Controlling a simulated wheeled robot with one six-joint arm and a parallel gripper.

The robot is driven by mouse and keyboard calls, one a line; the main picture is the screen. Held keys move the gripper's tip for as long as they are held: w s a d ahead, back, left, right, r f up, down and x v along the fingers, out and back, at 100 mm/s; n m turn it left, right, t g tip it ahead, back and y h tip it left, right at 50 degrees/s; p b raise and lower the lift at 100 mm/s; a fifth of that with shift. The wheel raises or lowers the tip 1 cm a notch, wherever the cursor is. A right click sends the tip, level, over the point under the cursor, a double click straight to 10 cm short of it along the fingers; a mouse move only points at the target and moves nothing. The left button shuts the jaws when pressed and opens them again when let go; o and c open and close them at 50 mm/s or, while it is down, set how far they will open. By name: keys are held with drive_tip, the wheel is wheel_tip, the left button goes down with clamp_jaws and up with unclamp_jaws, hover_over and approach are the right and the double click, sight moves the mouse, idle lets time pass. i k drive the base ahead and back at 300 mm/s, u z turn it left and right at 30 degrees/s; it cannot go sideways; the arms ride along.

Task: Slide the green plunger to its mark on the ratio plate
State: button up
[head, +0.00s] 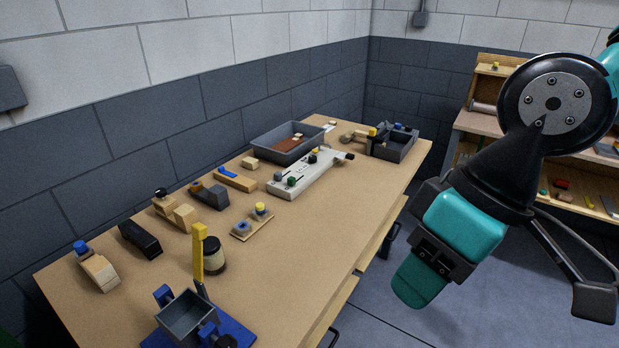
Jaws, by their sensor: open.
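A long pale grey panel, apparently the ratio plate (309,177), lies on the workbench near its middle. A small green knob, apparently the green plunger (291,181), is at its near end, beside a grey knob (278,176). A yellow knob (315,150) and a dark one stand toward the far end. The mark is too small to make out. My gripper (508,295) is open and empty, in the right foreground, off the bench's right edge and well apart from the plate.
On the workbench (330,220), a grey tray (262,141) stands behind the plate, and a dark divided box (388,147) at the far end. A dark jar (213,258), a blue-based vise (186,318) and several wooden blocks fill the near part.

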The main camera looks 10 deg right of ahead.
sight(291, 181)
drive_tip(key=z, duration=0.25)
drive_tip(key=i, duration=1.3)
drive_tip(key=u, duration=0.35)
